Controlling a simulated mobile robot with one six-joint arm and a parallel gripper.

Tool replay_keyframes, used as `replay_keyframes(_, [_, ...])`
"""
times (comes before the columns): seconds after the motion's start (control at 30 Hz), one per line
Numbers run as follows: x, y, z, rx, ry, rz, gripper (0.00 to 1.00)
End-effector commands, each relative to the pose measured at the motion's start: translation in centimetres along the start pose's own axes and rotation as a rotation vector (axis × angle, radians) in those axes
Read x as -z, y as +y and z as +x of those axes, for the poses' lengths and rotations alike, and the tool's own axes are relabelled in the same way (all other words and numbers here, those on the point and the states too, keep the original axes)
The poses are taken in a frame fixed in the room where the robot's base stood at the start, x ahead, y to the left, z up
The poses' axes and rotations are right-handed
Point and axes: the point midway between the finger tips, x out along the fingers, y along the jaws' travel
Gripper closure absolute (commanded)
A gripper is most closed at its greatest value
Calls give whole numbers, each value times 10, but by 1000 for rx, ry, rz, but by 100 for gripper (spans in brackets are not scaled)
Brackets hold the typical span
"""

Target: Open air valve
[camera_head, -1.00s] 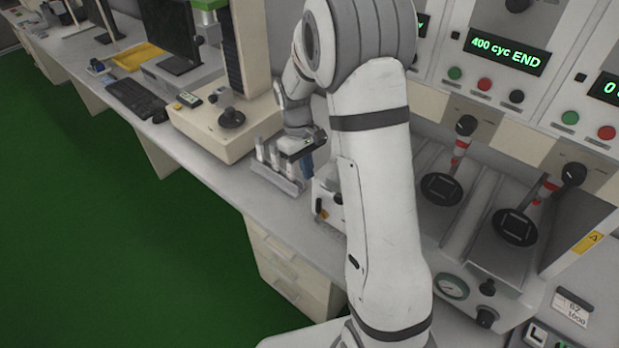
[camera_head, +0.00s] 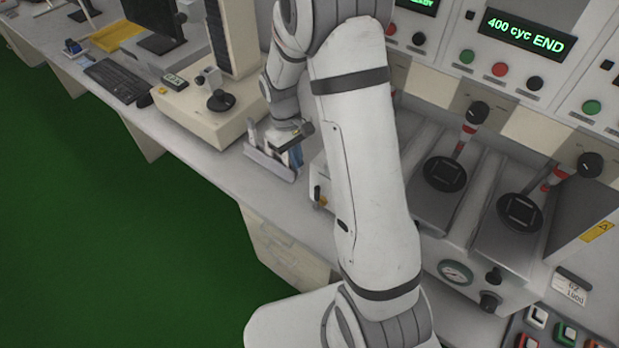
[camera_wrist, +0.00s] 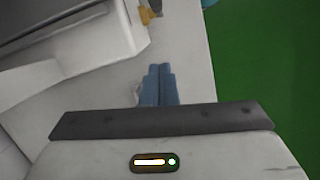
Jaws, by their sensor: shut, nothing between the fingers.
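A small brass-coloured valve with a dark lever (camera_head: 319,197) sits at the front left of the white machine, in the head view. In the wrist view a brass-coloured piece (camera_wrist: 148,14), probably the same valve, sticks out at the top beside the machine's edge. My gripper (camera_head: 297,158) is above the bench, up and left of the valve in the head view, partly beside my arm. In the wrist view its blue fingers (camera_wrist: 161,70) are together and empty, apart from the brass piece. The lever's exact setting is too small to tell.
The white machine body (camera_wrist: 80,45) borders the gripper's space in the wrist view. Two testers with red-and-white rods (camera_head: 445,172) are right of my arm. The green floor (camera_head: 100,220) is clear.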

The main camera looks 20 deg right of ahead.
Motion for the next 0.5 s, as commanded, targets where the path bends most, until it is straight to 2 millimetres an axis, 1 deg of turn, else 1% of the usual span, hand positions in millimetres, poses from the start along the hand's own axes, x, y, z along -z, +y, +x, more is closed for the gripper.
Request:
replay_keyframes(0.03, [-2,0,12,2,-7,0,100])
replay_keyframes(0.2, [-1,0,46,1,-5,-1,100])
replay_keyframes(0.23, [-3,0,49,1,-4,-1,100])
replay_keyframes(0.3, [-17,0,48,1,-2,0,100])
replay_keyframes(0.4, [-28,0,52,0,-1,-1,100])
replay_keyframes(0.5, [-35,0,55,-1,0,-2,100])
